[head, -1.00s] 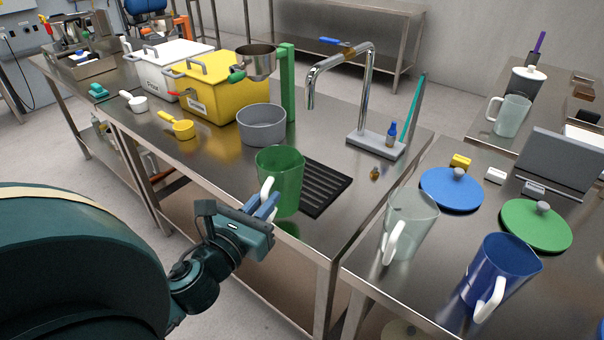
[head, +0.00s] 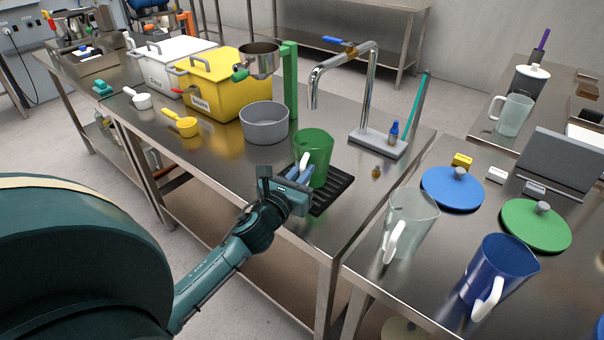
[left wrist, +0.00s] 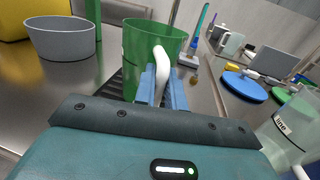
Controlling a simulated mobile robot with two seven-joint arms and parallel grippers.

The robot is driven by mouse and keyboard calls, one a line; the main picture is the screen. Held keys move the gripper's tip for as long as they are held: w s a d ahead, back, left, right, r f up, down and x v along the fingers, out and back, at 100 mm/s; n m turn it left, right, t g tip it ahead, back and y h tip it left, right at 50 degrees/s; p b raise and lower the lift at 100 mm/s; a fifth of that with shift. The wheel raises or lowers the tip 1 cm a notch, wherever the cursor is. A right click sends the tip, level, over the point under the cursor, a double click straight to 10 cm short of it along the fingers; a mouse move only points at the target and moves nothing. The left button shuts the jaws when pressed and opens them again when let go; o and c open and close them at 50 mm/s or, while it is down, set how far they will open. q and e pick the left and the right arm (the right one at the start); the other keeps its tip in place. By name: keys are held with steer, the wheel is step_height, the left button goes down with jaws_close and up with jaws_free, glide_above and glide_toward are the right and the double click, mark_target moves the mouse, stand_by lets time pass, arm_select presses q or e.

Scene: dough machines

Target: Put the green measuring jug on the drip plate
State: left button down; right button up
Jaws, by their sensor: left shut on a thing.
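The green measuring jug (head: 315,152) is upright over the black ribbed drip plate (head: 334,190) in the head view. Whether its base touches the plate or hangs just above it, I cannot tell. My left gripper (head: 301,174) is shut on the jug's white handle. In the left wrist view the blue fingers (left wrist: 157,86) close around the handle of the jug (left wrist: 146,45), and part of the drip plate (left wrist: 113,82) shows beside the jug. The jug hides the middle of the plate. My right gripper is not in view.
A grey pot (head: 263,122) stands left of the jug. A chrome tap (head: 367,95) on a grey base stands behind. A clear jug (head: 412,217) and a blue jug (head: 499,272) stand on the right-hand table. Bare steel lies in front of the plate.

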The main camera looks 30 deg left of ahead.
arm_select(q)
steer(key=shift+f, duration=0.2)
steer(key=c, duration=1.5)
jaws_free()
steer(key=shift+o, duration=0.2)
